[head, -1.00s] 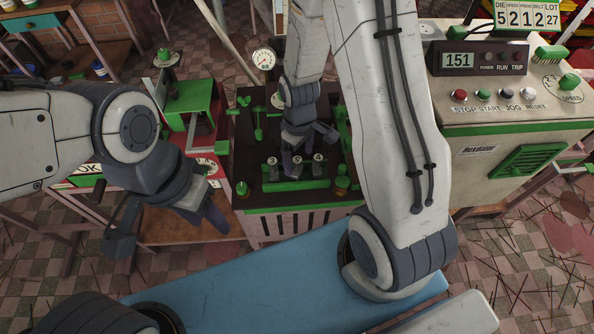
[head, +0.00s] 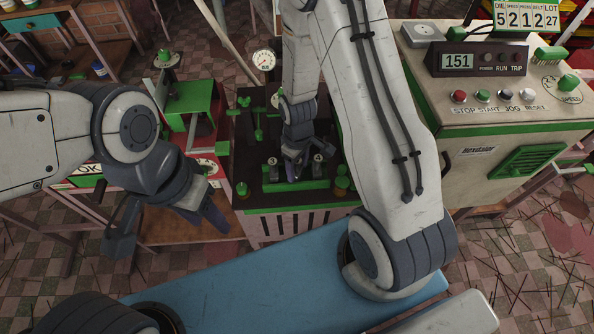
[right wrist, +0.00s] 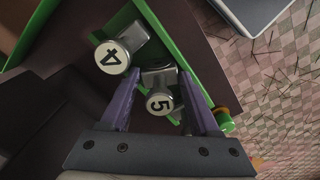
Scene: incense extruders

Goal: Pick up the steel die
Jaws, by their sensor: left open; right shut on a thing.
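Steel dies with numbered round ends stand in a green rack (head: 275,186) on the dark bench top. My right gripper (head: 292,170) is at the middle of the rack, shut on the steel die marked 5 (right wrist: 159,80), which lies between its purple fingers in the right wrist view. The die marked 4 (right wrist: 132,42) is beside it there and also shows to the right of the gripper in the head view (head: 318,159). Another die (head: 272,161) stands left of the gripper. My left gripper (head: 168,222) is open and empty, left of the bench.
A control box (head: 500,105) with buttons stands at the right, under a number board (head: 526,17) reading 5 2 1 2 27 with DIE over the first digit. A green stand (head: 190,100) and a dial gauge (head: 264,59) are behind the rack.

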